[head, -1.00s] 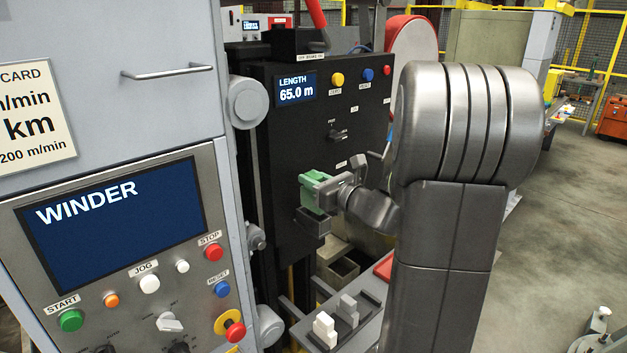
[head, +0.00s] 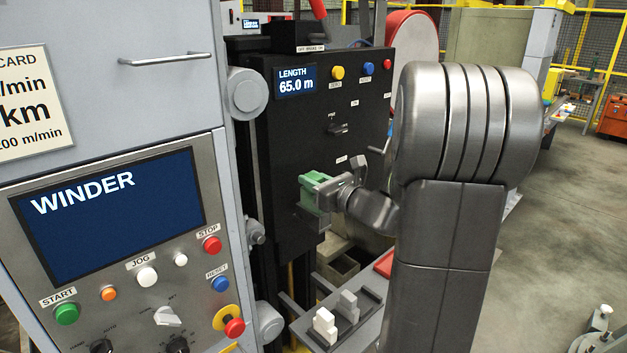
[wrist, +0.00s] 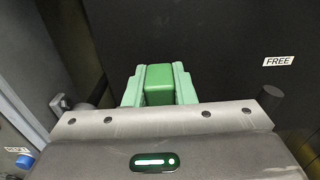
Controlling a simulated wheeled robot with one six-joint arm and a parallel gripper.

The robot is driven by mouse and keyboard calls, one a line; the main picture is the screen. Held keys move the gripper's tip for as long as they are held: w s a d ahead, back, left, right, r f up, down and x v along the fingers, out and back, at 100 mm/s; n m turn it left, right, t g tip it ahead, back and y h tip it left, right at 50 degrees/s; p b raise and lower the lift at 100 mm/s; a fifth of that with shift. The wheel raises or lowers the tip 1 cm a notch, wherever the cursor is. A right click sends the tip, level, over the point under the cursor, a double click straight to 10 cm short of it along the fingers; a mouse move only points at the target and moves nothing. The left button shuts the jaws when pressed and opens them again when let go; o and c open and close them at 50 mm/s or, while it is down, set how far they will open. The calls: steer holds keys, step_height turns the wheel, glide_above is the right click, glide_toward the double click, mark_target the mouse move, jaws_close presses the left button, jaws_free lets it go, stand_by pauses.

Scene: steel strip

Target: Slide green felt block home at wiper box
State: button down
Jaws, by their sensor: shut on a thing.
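The green felt block (head: 318,193) is in my gripper (head: 323,188), in front of the black machine panel in the head view. In the wrist view the block (wrist: 160,84) is a darker green piece flanked by paler green pieces, and my gripper (wrist: 159,90) is shut on it. A dark box (head: 308,220) sticks out of the panel just below the block and looks like the wiper box. My gripper and the block hide part of it. I cannot tell whether the block touches it.
The grey winder cabinet (head: 170,95) stands close at the left with its buttons. A shelf below holds white and grey blocks (head: 325,325) beside a red item (head: 384,264). A lever (head: 338,129) and buttons sit on the panel above. Open floor lies to the right.

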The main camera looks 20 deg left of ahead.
steer(key=shift+f+b, duration=1.35)
steer(key=shift+f, duration=0.3)
steer(key=c, duration=1.1)
jaws_free()
steer(key=shift+d, duration=0.1)
steer(key=b+v, duration=0.2)
steer(key=v, duration=1.1)
steer(key=shift+s+d, duration=0.25)
steer(key=shift+d, duration=0.05)
steer(key=shift+a, duration=0.1)
